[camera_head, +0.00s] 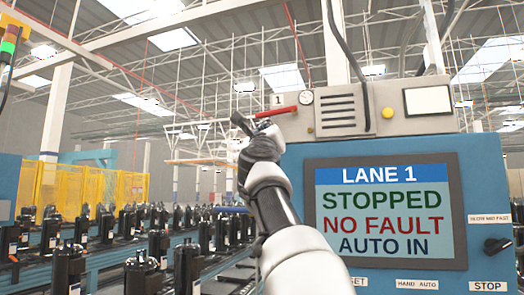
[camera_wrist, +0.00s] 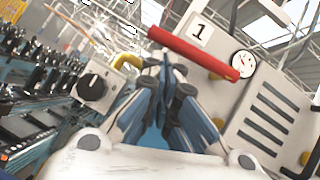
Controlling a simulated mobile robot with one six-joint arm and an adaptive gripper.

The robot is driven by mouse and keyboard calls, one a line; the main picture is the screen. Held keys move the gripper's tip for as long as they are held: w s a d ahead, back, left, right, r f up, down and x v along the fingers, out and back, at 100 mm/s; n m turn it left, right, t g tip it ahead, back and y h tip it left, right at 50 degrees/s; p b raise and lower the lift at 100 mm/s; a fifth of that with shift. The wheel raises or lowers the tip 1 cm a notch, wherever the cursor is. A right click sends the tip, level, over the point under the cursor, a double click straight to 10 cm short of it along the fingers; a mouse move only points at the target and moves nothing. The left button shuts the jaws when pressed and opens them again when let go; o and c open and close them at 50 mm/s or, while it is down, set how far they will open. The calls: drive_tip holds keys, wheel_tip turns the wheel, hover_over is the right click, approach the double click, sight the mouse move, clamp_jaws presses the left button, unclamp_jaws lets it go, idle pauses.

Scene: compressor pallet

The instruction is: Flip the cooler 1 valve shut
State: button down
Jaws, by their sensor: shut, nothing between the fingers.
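The cooler 1 valve shows as a red lever handle (camera_head: 276,112) beside the "1" label (camera_head: 278,100), on the upper left of the grey cooler box. In the head view the lever lies nearly level, its right end slightly higher. In the wrist view the red lever (camera_wrist: 195,52) runs slantwise just beyond my fingertips, with a yellow pipe (camera_wrist: 127,61) to its left. My gripper (camera_head: 239,122) is just left of the lever in the head view. In the wrist view my gripper (camera_wrist: 168,68) is shut and empty. I cannot tell whether it touches the lever.
A pressure gauge (camera_head: 306,97) sits right of the lever. The blue panel below has a screen (camera_head: 384,210) reading LANE 1, STOPPED, NO FAULT, AUTO IN. A black knob (camera_wrist: 92,88) is left of my gripper. Rows of black compressors (camera_head: 187,265) stand at the left.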

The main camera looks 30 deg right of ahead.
drive_tip(key=w+f+b+v, duration=0.1)
drive_tip(key=f+b+v, duration=0.1)
drive_tip(key=v, duration=0.9)
drive_tip(key=shift+a+f+b, duration=0.15)
drive_tip(key=shift+a+b, duration=0.25)
drive_tip(key=shift+b, duration=0.3)
drive_tip(key=shift+w, duration=0.1)
